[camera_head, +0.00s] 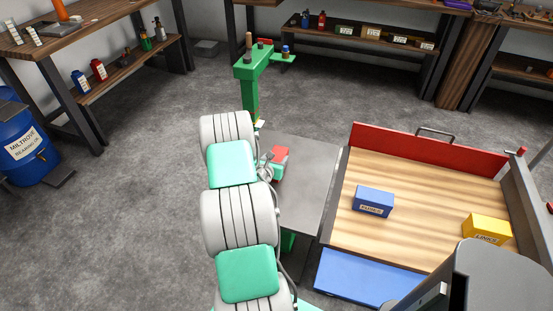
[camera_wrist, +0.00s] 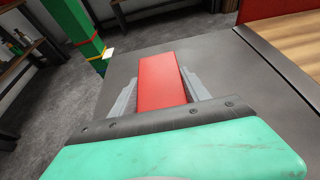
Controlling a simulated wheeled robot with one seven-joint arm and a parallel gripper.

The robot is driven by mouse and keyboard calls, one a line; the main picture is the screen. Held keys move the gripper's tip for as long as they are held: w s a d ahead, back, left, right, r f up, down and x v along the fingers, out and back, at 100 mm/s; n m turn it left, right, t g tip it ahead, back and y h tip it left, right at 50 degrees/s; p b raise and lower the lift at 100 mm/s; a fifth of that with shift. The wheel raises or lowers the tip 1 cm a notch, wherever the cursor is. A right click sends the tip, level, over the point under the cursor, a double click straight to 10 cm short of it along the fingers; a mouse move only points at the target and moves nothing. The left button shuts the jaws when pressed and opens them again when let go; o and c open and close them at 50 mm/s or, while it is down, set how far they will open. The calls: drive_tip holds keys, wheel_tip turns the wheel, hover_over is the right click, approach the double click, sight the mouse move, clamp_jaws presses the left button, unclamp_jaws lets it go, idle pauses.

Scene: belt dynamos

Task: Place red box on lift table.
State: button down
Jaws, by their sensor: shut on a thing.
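The red box (camera_head: 281,153) is at my gripper, above the left part of a grey metal top that looks like the lift table (camera_head: 315,185). In the wrist view the red box (camera_wrist: 162,82) is long and sits between the two grey fingers. My gripper (camera_wrist: 160,88) is shut on it. The grey top (camera_wrist: 215,62) spreads behind and around the box in that view. I cannot tell whether the box touches the top or is just above it. In the head view my arm hides the top's left side and most of my gripper.
A wooden tray top (camera_head: 420,195) with a red back wall adjoins the grey top on the right. It bears a blue box (camera_head: 373,201) and a yellow box (camera_head: 487,229). A green post (camera_head: 249,95) stands behind the grey top. The floor at left is clear.

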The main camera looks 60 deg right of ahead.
drive_tip(key=shift+f, duration=0.1)
drive_tip(key=c, duration=0.5)
unclamp_jaws()
